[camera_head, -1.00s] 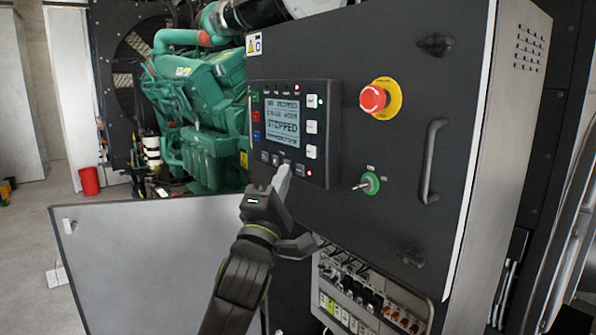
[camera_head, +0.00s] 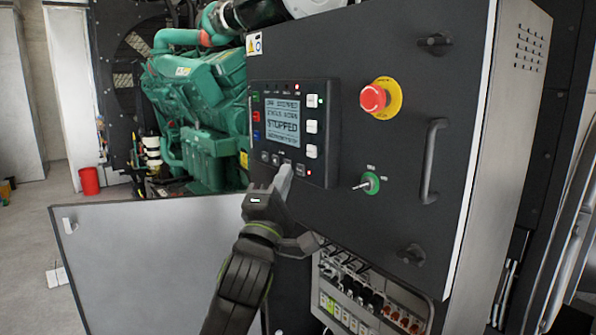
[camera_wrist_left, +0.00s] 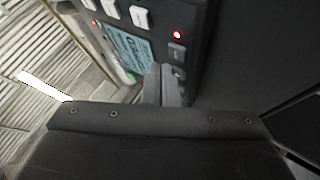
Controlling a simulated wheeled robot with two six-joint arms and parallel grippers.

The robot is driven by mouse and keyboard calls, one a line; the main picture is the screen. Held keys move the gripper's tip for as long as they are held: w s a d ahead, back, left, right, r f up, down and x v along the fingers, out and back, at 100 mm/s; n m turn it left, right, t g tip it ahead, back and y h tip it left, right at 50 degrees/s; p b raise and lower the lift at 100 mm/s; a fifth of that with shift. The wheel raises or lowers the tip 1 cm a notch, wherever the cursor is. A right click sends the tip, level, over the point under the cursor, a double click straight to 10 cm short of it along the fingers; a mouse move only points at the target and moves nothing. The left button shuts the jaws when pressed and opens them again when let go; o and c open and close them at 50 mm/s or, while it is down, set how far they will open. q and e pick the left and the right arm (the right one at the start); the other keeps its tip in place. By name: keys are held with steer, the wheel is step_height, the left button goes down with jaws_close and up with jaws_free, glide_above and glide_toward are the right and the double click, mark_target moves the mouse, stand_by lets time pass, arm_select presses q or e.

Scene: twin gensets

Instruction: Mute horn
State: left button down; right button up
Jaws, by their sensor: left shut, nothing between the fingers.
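The control panel module (camera_head: 294,134) is on the black cabinet door (camera_head: 400,75). Its screen (camera_head: 282,122) reads STOPPED, and white buttons run down its right side. A row of small dark buttons (camera_head: 276,158) lies under the screen. My left gripper (camera_head: 284,172) is shut and empty, its fingertips at the lower edge of this row. The fingertips hide part of the row; I cannot tell whether they touch a button. In the left wrist view the shut fingers (camera_wrist_left: 166,82) point at the panel near a dark button (camera_wrist_left: 178,52) and a lit red light (camera_wrist_left: 177,34).
A red emergency stop button (camera_head: 374,98) on a yellow ring and a green key switch (camera_head: 369,184) are right of the panel. A door handle (camera_head: 433,160) stands out further right. Breakers (camera_head: 370,300) sit below. A green engine (camera_head: 205,110) is behind.

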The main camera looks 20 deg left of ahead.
arm_select(q)
steer(key=shift+w+d, duration=0.2)
steer(key=shift+w, duration=0.1)
steer(key=shift+w+d, duration=0.2)
steer(key=shift+w, duration=0.15)
stand_by(0.7)
steer(key=shift+s+a, duration=0.1)
steer(key=shift+s, duration=0.05)
steer(key=shift+s+a, duration=0.4)
steer(key=shift+s, duration=0.25)
steer(key=s+a+p, duration=0.1)
steer(key=s+a, duration=0.2)
steer(key=s, duration=0.2)
stand_by(0.3)
stand_by(0.6)
